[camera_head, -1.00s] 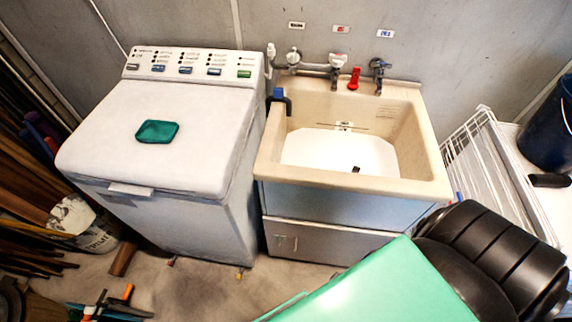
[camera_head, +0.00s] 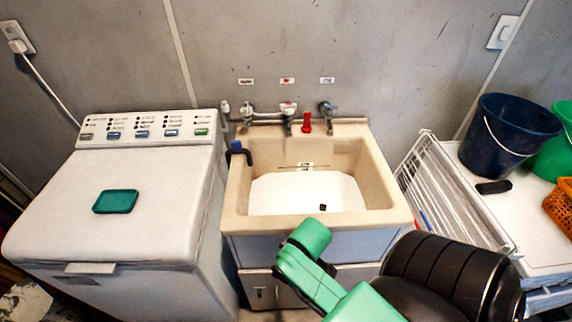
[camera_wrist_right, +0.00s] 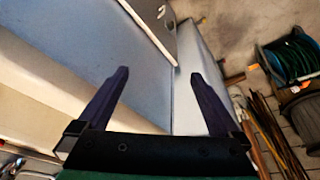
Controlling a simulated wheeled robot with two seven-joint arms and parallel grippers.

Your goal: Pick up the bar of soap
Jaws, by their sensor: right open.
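A green rounded bar (camera_head: 116,201), which looks like the bar of soap, lies flat on the white washing machine lid (camera_head: 70,225) at the left of the head view. My right gripper (camera_wrist_right: 158,73) is open in the right wrist view, with its two dark fingers apart and nothing between them. Its fingers cannot be made out in the head view, where my green right arm reaches up in front of the sink, well right of the bar. The bar does not show in the wrist view. My left gripper is not in view.
A beige sink (camera_head: 389,217) with taps stands right of the machine. A red object (camera_head: 306,123) stands on its back ledge. A white wire rack (camera_head: 455,190), a dark blue bucket (camera_head: 508,135) and an orange basket (camera_head: 562,207) are at the right. Most of the machine lid is clear.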

